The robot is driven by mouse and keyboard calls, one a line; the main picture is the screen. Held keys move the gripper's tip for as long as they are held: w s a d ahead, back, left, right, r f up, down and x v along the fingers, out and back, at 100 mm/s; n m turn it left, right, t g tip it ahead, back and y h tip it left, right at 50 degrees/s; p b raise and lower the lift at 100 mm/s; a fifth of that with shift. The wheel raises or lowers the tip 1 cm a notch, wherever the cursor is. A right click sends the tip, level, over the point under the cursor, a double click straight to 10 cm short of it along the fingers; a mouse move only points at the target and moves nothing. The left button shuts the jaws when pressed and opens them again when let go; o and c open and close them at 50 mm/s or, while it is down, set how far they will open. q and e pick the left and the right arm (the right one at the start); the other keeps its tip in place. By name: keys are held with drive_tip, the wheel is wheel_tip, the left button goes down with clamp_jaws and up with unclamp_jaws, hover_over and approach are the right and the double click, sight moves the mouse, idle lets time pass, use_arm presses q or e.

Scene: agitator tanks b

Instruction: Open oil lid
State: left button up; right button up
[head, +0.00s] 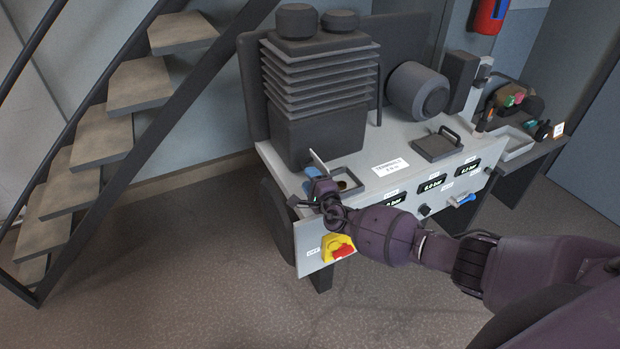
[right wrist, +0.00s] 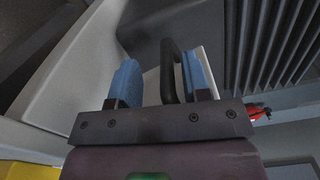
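The oil lid (head: 319,162) stands tilted up on the left part of the machine top, seen nearly edge-on. Beside it the square oil opening (head: 348,183) shows, partly hidden by my right arm. My right gripper (head: 313,180) is at the lid, on its near left side. In the right wrist view its two blue fingers (right wrist: 162,80) are apart, with the black lid handle (right wrist: 169,68) between them. The handle is nearer the right finger, with a clear gap to the left one. The pale lid plate (right wrist: 151,88) shows behind the handle. My left gripper is not in view.
A dark ribbed block (head: 318,95) stands just behind the lid. A second dark lid with a handle (head: 437,146) lies flat farther right. A yellow and red switch (head: 338,248) and a blue-handled valve (head: 462,200) sit on the front panel. Stairs (head: 105,135) rise at left.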

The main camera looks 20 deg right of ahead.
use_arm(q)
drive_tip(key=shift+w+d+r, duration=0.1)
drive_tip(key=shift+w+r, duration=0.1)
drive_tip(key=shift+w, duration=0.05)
use_arm(e)
drive_tip(key=shift+d+r, duration=0.1)
drive_tip(key=shift+r, duration=0.05)
drive_tip(key=shift+s, duration=0.2)
use_arm(q)
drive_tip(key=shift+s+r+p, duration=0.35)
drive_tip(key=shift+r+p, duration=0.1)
drive_tip(key=shift+p, duration=0.4)
use_arm(e)
drive_tip(key=s, duration=1)
drive_tip(key=shift+s+d, duration=0.2)
drive_tip(key=shift+d, duration=0.2)
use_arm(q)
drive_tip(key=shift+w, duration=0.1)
